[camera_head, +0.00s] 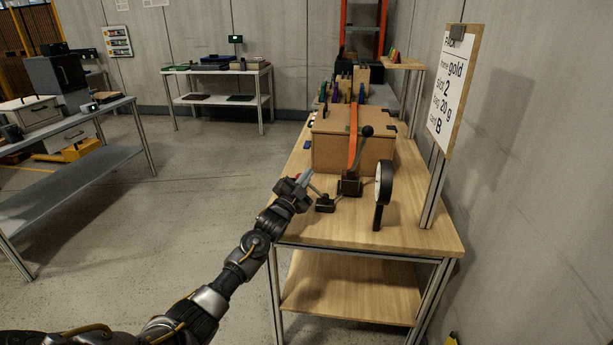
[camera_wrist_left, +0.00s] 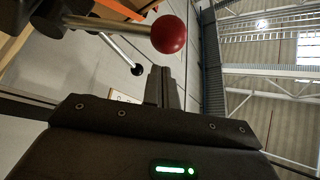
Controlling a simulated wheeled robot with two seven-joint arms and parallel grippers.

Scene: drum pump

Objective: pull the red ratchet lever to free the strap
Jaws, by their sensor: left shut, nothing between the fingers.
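An orange strap (camera_head: 353,140) runs over a brown box (camera_head: 385,150) down to a black ratchet (camera_head: 349,186) at the front of the bench. A lever with a black knob (camera_head: 367,131) rises from it. A second, small black base (camera_head: 325,204) beside it bears a rod slanting up left toward my left gripper (camera_head: 309,174). My left gripper is shut and empty. In the left wrist view, a red ball knob (camera_wrist_left: 169,34) on a metal rod is close, just above the shut fingers (camera_wrist_left: 161,74), not held.
A round dial (camera_head: 384,182) on a stand is right of the ratchet. A signboard (camera_head: 452,90) stands at the bench's right edge. The wooden bench top (camera_head: 420,235) has free room at the front right. Other tables (camera_head: 217,72) stand farther away.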

